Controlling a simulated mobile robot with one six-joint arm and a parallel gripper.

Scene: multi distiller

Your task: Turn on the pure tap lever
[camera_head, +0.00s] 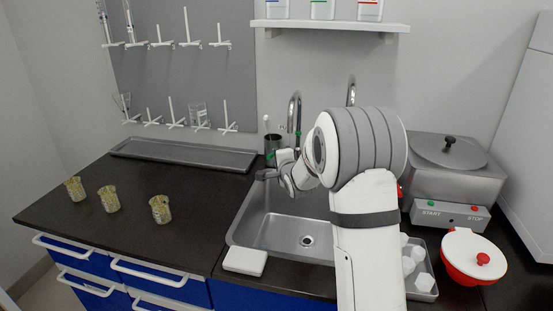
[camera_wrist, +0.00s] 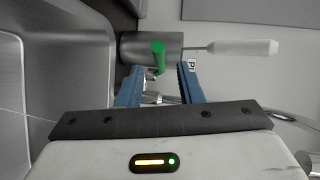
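The green tap lever (camera_wrist: 158,50) shows in the wrist view, just beyond the fingertips and roughly between them, in front of a metal cup. A small tag with a letter, perhaps P, sits by the right finger. My gripper (camera_wrist: 160,68) is open, its two blue fingers apart with nothing held. In the head view my gripper (camera_head: 268,174) is over the back of the sink (camera_head: 275,232), and a small green part (camera_head: 271,155) shows near it. A curved metal tap (camera_head: 295,108) rises behind. I cannot tell whether a finger touches the lever.
The metal cup (camera_wrist: 128,45) holds a white-handled brush (camera_wrist: 245,48). A second curved tap (camera_head: 351,92) stands behind my arm. Several beakers (camera_head: 160,209) stand on the left counter, with free room around them. A boxy appliance (camera_head: 455,180) is at right.

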